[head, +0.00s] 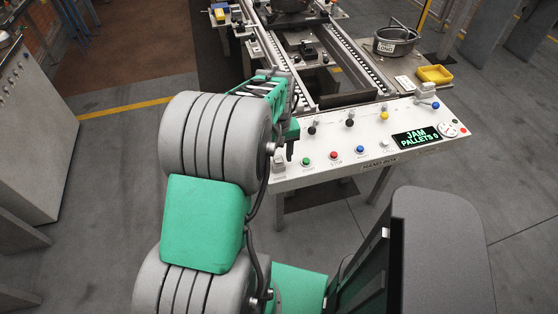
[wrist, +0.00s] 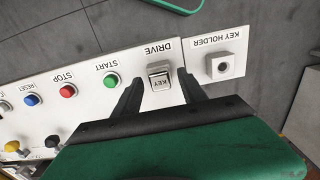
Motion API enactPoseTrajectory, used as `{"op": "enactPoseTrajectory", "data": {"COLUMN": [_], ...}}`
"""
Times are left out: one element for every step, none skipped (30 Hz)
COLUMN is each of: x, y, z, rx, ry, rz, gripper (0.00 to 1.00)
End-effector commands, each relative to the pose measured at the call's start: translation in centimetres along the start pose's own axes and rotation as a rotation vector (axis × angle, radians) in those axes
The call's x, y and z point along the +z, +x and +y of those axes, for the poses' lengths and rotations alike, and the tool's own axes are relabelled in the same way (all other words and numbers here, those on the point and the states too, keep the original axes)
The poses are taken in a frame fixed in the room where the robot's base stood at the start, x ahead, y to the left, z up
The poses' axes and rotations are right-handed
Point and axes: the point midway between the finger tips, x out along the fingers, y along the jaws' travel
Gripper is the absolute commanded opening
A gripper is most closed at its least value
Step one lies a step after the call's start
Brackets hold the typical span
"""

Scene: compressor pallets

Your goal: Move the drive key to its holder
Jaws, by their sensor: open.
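The drive key (wrist: 160,82) sits in the switch marked DRIVE on the white panel, its face marked KEY, in the wrist view. My gripper (wrist: 160,75) is open, with one dark finger on each side of the key. I cannot tell whether either finger touches it. The key holder (wrist: 222,67), a light square block with a dark round hole, is on a white plate to the right of the key. The hole looks empty. In the head view my arm covers much of the panel's left end, and the key cannot be made out clearly there.
The panel (head: 375,160) carries a green START button (wrist: 111,80), a red STOP button (wrist: 68,91), a blue RESET button (wrist: 32,100) and several small levers. A display (head: 415,137) reads JAM, PALLETS 0. A conveyor (head: 350,55) and a yellow tray (head: 435,74) lie behind.

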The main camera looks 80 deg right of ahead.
Motion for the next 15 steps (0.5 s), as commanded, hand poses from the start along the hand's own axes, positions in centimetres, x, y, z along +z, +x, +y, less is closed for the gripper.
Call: {"op": "enactPoseTrajectory", "data": {"x": [0.0, 0.0, 0.0, 0.0, 0.01, 0.02, 0.02, 0.02, 0.02, 0.01, 0.01, 0.01, 0.01, 0.01, 0.0], "y": [0.0, 0.0, 0.0, -0.02, -0.05, -0.06, -0.04, -0.01, 0.01, 0.01, 0.01, 0.0, 0.0, 0.0, 0.0], "z": [0.0, 0.0, 0.0, 0.0, 0.0, -0.01, -0.01, -0.01, -0.01, -0.01, -0.01, 0.0, 0.0, 0.0, 0.0], "rx": [0.0, 0.0, 0.0, 0.0, 0.0, 0.0, 0.0, 0.0, 0.0, 0.0, 0.0, 0.0, 0.0, 0.0, 0.0], "ry": [0.0, 0.0, 0.0, 0.0, 0.0, 0.0, 0.0, 0.0, 0.0, 0.0, 0.0, 0.0, 0.0, 0.0, 0.0], "rz": [0.0, 0.0, 0.0, 0.0, 0.0, -0.001, -0.001, -0.001, -0.001, 0.0, 0.0, 0.0, 0.0, 0.0, 0.0], "gripper": [0.49, 0.49, 0.49, 0.49, 0.49, 0.49, 0.49, 0.49, 0.49, 0.49, 0.49, 0.47, 0.44, 0.42, 0.38]}}
